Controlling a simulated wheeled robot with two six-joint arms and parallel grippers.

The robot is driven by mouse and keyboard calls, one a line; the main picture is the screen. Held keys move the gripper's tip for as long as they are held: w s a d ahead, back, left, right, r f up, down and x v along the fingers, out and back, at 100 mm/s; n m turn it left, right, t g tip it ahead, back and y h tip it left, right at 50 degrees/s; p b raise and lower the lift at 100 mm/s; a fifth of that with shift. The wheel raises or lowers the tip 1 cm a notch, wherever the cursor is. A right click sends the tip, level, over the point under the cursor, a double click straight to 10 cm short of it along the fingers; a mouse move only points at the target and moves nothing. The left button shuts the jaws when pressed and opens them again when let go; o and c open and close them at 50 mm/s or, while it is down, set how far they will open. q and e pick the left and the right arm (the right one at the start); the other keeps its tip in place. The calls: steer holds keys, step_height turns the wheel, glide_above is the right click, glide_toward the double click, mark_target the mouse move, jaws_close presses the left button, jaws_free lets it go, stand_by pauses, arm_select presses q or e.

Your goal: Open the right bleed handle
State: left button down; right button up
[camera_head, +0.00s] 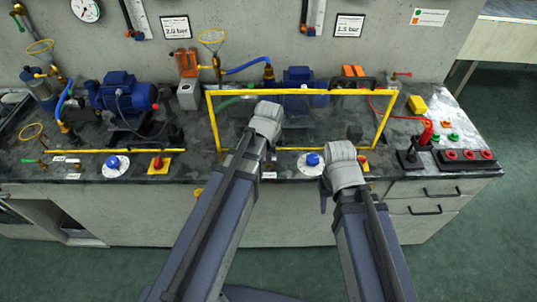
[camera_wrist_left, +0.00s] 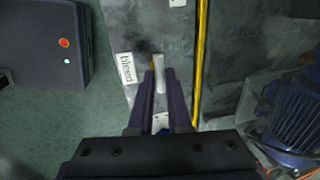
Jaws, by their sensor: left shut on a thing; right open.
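My left gripper (camera_wrist_left: 158,88) is shut on a pale grey handle (camera_wrist_left: 160,66) in the left wrist view. A white label reading "bleed" (camera_wrist_left: 125,68) lies beside that handle. In the head view my left wrist (camera_head: 265,118) hides the left fingers and the held handle; a small white label (camera_head: 268,175) shows just beside the arm at the bench's front edge. My right wrist (camera_head: 342,160) is to the right, over the front edge near a blue knob (camera_head: 312,159). The right gripper is mostly hidden below it, with a dark part (camera_head: 323,200) showing; it is open.
A yellow guard frame (camera_head: 212,122) stands around the right pump (camera_head: 298,76), close to both wrists. The left wrist view shows its yellow bar (camera_wrist_left: 200,60) right of the fingers.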

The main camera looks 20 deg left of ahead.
stand_by(0.3)
arm_select(q)
steer(key=n, duration=0.5)
steer(key=shift+w+d+g+y, duration=0.1)
steer(key=shift+d+g+y, duration=0.05)
steer(key=shift+g+y, duration=0.2)
steer(key=n, duration=0.4)
steer(key=shift+w+n+g+y, duration=0.1)
steer(key=shift+n+g+y, duration=0.15)
steer(key=shift+n+y, duration=0.1)
steer(key=n, duration=0.4)
steer(key=shift+d+g, duration=0.1)
steer(key=shift+g, duration=0.3)
steer(key=shift+w+n+g, duration=0.1)
steer(key=shift+n+g, duration=0.3)
steer(key=shift+n, duration=1.65)
steer(key=c, duration=0.9)
jaws_free()
steer(key=shift+o, duration=0.2)
